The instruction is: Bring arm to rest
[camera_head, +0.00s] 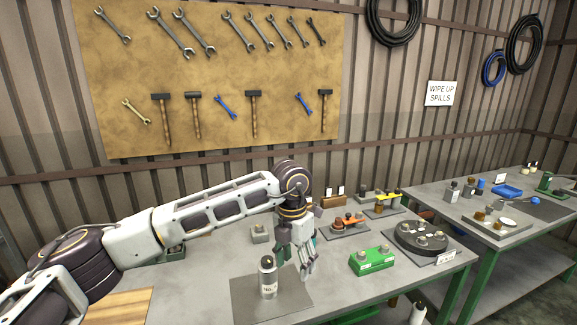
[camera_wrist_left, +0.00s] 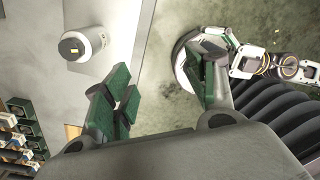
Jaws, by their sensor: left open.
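My left gripper (camera_head: 303,262) hangs fingers-down above the workbench, just right of a grey bottle (camera_head: 267,277) with a dark cap and a white label. The bottle stands upright on a dark grey mat (camera_head: 240,295). The gripper is open and empty, apart from the bottle. In the left wrist view its two green-padded fingers (camera_wrist_left: 165,92) are spread with nothing between them, and the bottle (camera_wrist_left: 85,43) shows at upper left. Part of my other arm shows at the right there, its end partly hidden behind a finger, so its jaw state is unclear.
A dark round fixture (camera_head: 421,237) sits near the bench's right end. A second bench (camera_head: 525,235) stands at right. The bench front beside the mat is clear.

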